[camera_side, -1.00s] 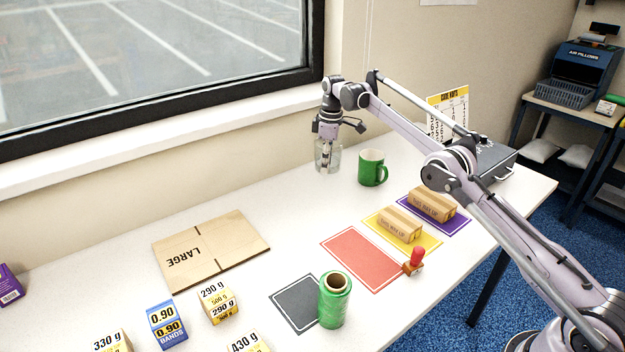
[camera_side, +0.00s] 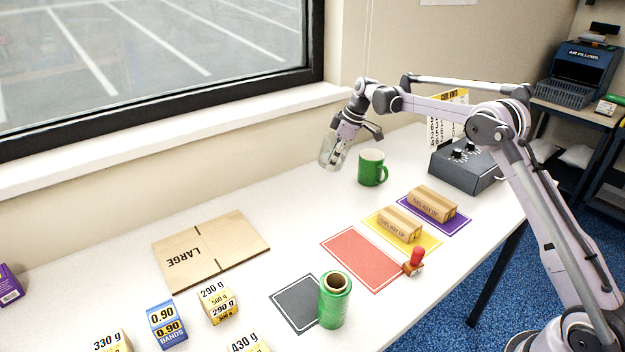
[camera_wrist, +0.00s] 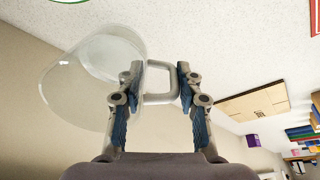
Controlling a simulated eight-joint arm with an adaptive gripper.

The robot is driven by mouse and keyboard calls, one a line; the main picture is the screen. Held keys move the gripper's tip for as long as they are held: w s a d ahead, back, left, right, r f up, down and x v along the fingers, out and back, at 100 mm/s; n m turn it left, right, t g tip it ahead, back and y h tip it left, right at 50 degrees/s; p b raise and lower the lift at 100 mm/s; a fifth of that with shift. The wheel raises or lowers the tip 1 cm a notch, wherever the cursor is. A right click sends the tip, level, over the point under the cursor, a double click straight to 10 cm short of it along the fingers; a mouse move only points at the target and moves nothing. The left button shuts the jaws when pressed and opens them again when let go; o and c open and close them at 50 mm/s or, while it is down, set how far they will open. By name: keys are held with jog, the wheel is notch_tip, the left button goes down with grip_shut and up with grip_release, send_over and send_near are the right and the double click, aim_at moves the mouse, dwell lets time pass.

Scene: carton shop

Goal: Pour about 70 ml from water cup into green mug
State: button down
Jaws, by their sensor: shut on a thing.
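The clear water cup (camera_side: 329,153) is held in the air left of the green mug (camera_side: 372,168), tilted and apart from it. My gripper (camera_side: 338,150) is shut on the cup's handle. In the wrist view the handle (camera_wrist: 165,98) passes between the two fingers (camera_wrist: 160,75), and the clear cup body (camera_wrist: 75,90) is on the left. I cannot make out the water level or any stream. The green mug stands upright on the table with its handle to the right.
Two small cartons (camera_side: 400,225) (camera_side: 432,203) sit on yellow and purple mats right of the mug. A grey control box (camera_side: 465,168) stands behind them. A red stamp (camera_side: 414,262), green roll (camera_side: 335,300) and flat LARGE carton (camera_side: 210,250) are nearer. The window wall is close behind.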

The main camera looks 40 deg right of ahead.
jog(key=s+d+r+t+y, duration=0.1)
jog(key=t, duration=0.1)
jog(key=s+d+r+t+y, duration=0.1)
jog(key=t+y, duration=0.1)
jog(key=s+d+r+t+y, duration=0.1)
jog(key=y, duration=0.1)
jog(key=shift+r+t, duration=0.3)
jog(key=shift+t, duration=0.1)
jog(key=shift+s+d+r+t+y, duration=0.15)
jog(key=shift+r+t+y, duration=0.25)
jog(key=shift+t+y, duration=0.4)
dwell(0.4)
jog(key=shift+s+d+r, duration=0.1)
jog(key=shift+s+d, duration=0.15)
jog(key=shift+s, duration=0.05)
dwell(0.3)
jog(key=shift+a+r+t+y, duration=0.1)
jog(key=shift+t+y, duration=0.2)
jog(key=shift+y, duration=0.1)
dwell(0.4)
jog(key=shift+s+d+r+t+y, duration=0.15)
jog(key=shift+d+r+t+y, duration=0.1)
jog(key=shift+t+y, duration=0.25)
dwell(1.0)
jog(key=shift+a, duration=0.1)
